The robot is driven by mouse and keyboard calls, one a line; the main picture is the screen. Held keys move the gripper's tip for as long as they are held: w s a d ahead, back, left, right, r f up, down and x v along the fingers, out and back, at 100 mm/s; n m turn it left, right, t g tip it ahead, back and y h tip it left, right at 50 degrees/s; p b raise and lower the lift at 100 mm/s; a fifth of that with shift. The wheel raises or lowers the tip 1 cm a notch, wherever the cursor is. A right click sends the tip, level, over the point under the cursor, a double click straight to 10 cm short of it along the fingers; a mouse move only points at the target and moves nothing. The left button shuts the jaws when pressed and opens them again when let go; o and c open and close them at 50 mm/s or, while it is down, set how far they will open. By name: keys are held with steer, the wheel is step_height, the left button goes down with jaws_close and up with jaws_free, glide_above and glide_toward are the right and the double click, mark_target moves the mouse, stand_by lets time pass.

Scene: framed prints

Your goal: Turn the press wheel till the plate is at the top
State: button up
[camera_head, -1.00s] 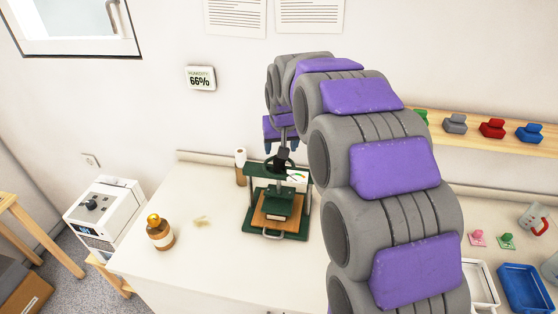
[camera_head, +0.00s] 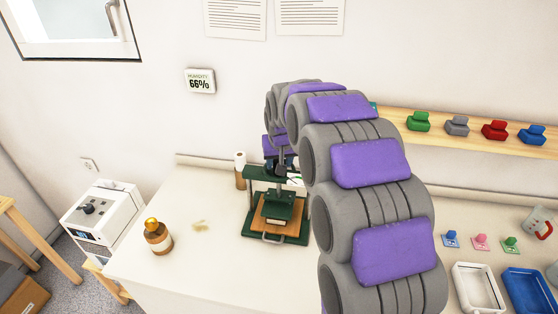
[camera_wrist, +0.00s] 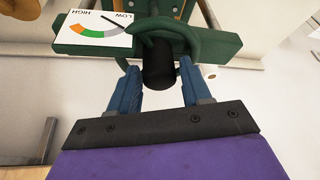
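The green press (camera_head: 262,175) stands on the white bench with a wooden board (camera_head: 296,228) at its base. Its dark green plate (camera_head: 277,211) is low in the frame, close over the board; the exact gap is unclear. In the wrist view, a black knob (camera_wrist: 158,66) on a curved green part, seemingly the wheel's rim, lies between the two blue fingers of my gripper (camera_wrist: 158,85). The fingers are apart, with a visible gap on each side of the knob. The gauge (camera_wrist: 97,27) has its needle nearer LOW. My arm and gripper hide most of the wheel in the head view.
Coloured stamps, a white tray (camera_head: 476,288) and a blue tray (camera_head: 530,292) are at the right. The bench left of the press is mostly clear.

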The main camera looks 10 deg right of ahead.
steer(key=c, duration=0.7)
steer(key=shift+n+p, duration=0.4)
steer(key=shift+p, duration=0.05)
steer(key=shift+r+n+y+p, duration=0.15)
steer(key=shift+n+y+p, duration=0.35)
steer(key=shift+n+p, duration=0.45)
steer(key=n+p, duration=0.1)
steer(key=n+y+p, duration=0.1)
steer(key=n, duration=0.1)
steer(key=shift+w+d+n, duration=0.1)
steer(key=shift+d+n, duration=0.05)
steer(key=shift+n, duration=0.1)
steer(key=n+g+y+p, duration=0.1)
steer(key=n, duration=0.3)
steer(key=shift+d+y, duration=0.1)
steer(key=shift+y, duration=0.3)
steer(key=shift+w+n+g, duration=0.1)
steer(key=shift+n+g, duration=0.7)
steer(key=shift+n, duration=1.2)
